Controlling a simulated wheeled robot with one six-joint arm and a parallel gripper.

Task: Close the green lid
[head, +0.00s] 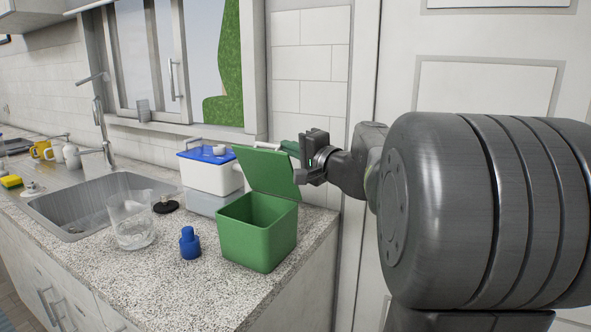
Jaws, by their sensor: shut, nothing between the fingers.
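The green lid (268,172) stands raised and tilted at the back edge of the green box (257,241). The box is open at the top and sits on the speckled counter near its right end. My gripper (308,160) is shut and empty. It is at the upper right corner of the lid, close beside it; I cannot tell whether it touches. My arm comes in from the right.
A white container with a blue lid (208,153) stands behind the green box. A blue bottle (189,243), a clear glass (132,222) and a black disc (165,206) are to the left, near the sink (62,207). The front counter is clear.

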